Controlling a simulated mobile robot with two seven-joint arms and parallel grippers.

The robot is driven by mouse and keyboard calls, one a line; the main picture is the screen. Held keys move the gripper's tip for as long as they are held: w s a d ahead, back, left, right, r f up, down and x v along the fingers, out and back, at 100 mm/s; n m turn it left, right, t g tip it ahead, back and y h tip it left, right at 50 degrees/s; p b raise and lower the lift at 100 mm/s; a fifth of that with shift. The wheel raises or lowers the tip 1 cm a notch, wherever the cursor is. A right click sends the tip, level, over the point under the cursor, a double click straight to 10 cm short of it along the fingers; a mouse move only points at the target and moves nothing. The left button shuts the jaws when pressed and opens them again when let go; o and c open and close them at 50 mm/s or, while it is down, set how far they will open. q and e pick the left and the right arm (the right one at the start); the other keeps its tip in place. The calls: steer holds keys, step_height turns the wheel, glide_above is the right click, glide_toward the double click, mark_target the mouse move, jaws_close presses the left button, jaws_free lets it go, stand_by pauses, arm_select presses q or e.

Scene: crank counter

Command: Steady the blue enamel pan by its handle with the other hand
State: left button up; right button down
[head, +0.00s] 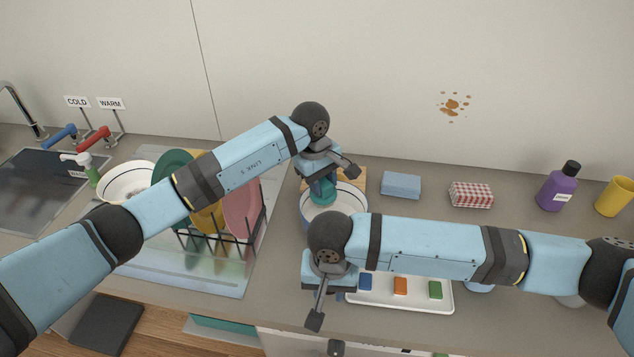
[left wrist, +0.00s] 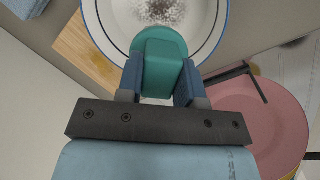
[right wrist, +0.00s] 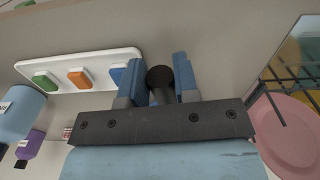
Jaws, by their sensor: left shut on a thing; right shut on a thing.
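The blue enamel pan (head: 347,203) stands on the counter in the head view, white inside with a blue rim. Its inside shows in the left wrist view (left wrist: 200,25), with a dark speckled patch. My left gripper (head: 322,184) is shut on a teal scrubber (left wrist: 160,60) and holds it over the pan; I cannot tell whether it touches the bottom. My right gripper (right wrist: 158,72) is at the pan's near side, shut on a dark round-ended handle (right wrist: 160,82). In the head view my right arm hides the handle and the pan's near edge.
A dish rack with plates (head: 242,205) stands left of the pan. A white tray (head: 418,304) with small coloured blocks lies beside my right gripper. A blue sponge (head: 401,185), a checked cloth (head: 471,195), a purple bottle (head: 557,189) and a yellow cup (head: 614,197) stand to the right.

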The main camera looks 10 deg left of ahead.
mark_target(334, 194)
arm_select(q)
steer(key=n, duration=0.2)
steer(key=w+d+n, duration=0.1)
steer(key=n, duration=0.1)
steer(key=shift+d+f, duration=0.1)
steer(key=shift+d, duration=0.05)
steer(key=n, duration=0.1)
steer(key=d+n, duration=0.1)
steer(key=n, duration=0.1)
steer(key=w+n, duration=0.1)
steer(key=n, duration=0.1)
steer(key=shift+d+f, duration=0.15)
steer(key=shift+d, duration=0.05)
steer(key=shift+f, duration=2.5)
steer(key=shift+o, duration=0.5)
steer(key=c, duration=0.4)
steer(key=shift+o, duration=0.2)
